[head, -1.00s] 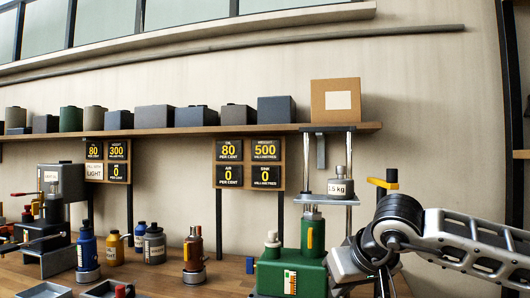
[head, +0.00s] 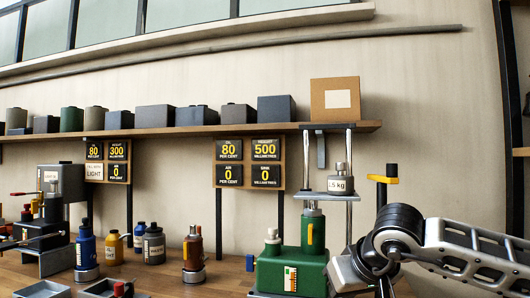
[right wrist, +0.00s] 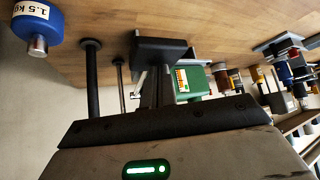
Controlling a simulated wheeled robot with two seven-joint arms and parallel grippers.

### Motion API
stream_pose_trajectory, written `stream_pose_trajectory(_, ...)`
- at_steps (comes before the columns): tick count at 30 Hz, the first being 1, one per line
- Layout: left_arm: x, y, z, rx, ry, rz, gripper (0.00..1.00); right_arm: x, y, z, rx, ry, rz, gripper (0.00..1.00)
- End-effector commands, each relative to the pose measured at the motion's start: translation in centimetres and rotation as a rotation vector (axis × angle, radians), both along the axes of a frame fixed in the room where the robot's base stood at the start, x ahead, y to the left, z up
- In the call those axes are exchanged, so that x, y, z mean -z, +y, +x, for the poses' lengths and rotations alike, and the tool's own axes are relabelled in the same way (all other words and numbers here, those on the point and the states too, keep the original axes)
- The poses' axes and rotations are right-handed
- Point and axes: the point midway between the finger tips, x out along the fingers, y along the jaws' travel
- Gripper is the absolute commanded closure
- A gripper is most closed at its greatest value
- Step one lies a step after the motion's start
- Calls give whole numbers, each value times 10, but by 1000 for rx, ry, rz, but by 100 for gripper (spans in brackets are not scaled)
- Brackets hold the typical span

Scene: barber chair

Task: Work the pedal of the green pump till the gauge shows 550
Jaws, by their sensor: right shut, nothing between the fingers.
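The green pump (head: 304,265) stands on the bench at lower right in the head view, with a silver ram under a raised platform (head: 328,197) bearing a 1.5 kg weight (head: 340,180). The gauge panel (head: 250,163) behind reads height 500 millimetres, 80 per cent, and two zeros. My right arm covers the pump's right side, so the pedal cannot be made out. My right gripper (right wrist: 160,62) is shut and empty in the right wrist view, with the green pump (right wrist: 194,82) beyond it. Contact with the pedal cannot be told. My left gripper is not in view.
Bottles (head: 153,245) and a second grey pump (head: 65,195) stand along the bench to the left. Another panel (head: 108,160) reads height 300. A shelf (head: 200,130) with boxes runs above. A blue 1.5 kg weight (right wrist: 50,22) shows in the right wrist view.

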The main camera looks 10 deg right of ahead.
Motion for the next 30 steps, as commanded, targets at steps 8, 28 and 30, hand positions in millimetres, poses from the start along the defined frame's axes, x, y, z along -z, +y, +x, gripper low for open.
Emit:
stream_pose_trajectory(8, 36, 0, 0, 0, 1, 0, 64, 46, -3, 4, 1, 4, -1, 100)
stream_pose_trajectory(28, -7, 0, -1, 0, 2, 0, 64, -13, 0, 0, 0, 4, -2, 100)
stream_pose_trajectory(30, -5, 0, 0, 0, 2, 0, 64, -12, 0, 0, 0, 3, -2, 100)
